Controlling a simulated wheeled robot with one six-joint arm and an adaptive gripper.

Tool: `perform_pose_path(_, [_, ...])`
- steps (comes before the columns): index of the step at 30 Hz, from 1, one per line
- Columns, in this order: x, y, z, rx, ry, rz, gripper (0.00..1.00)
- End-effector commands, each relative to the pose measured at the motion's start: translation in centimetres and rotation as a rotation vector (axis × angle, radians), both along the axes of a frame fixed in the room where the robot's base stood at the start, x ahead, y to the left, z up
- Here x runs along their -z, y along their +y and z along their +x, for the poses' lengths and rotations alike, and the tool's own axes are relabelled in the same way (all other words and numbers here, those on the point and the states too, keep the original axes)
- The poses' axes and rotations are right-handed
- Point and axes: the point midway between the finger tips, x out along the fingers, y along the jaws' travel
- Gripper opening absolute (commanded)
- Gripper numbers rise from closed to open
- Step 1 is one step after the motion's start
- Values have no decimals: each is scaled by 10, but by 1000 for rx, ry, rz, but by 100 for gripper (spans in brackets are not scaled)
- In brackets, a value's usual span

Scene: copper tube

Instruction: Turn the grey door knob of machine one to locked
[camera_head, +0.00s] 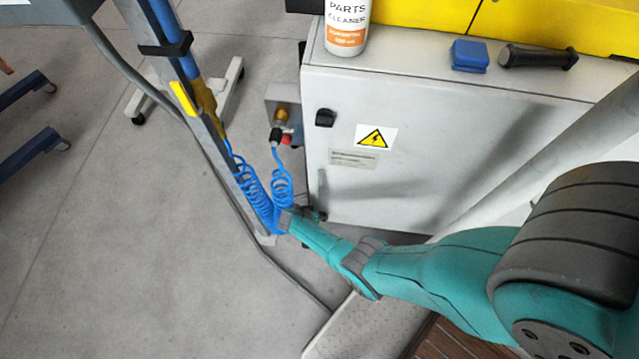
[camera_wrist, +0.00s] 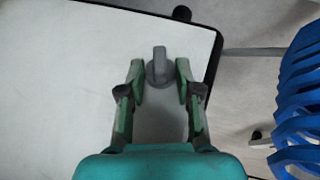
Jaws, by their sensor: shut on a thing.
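The grey door knob (camera_wrist: 159,66) shows in the wrist view, on a pale panel (camera_wrist: 60,80) near its dark-edged corner. It has a round base and a raised bar that points up and down in the picture. In the head view my gripper (camera_head: 298,216) is small, at the end of my teal arm, by the lower left of a white cabinet (camera_head: 420,140). The grey knob cannot be made out there.
Blue coiled hose (camera_head: 262,195) hangs close beside my gripper; it also shows at the right of the wrist view (camera_wrist: 298,100). A black knob (camera_head: 325,118) is on the cabinet front. A cleaner bottle (camera_head: 347,25) and blue block (camera_head: 469,55) stand on top.

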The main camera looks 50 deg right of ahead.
Motion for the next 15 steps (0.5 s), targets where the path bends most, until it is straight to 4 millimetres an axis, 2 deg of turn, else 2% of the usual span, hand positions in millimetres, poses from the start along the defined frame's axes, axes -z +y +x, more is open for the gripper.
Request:
perform_pose_path(5, [1,0,-1,-1,0,1,0])
perform_pose_path(6, [1,0,-1,-1,0,1,40])
perform_pose_path(15, [0,0,0,0,-1,1,40])
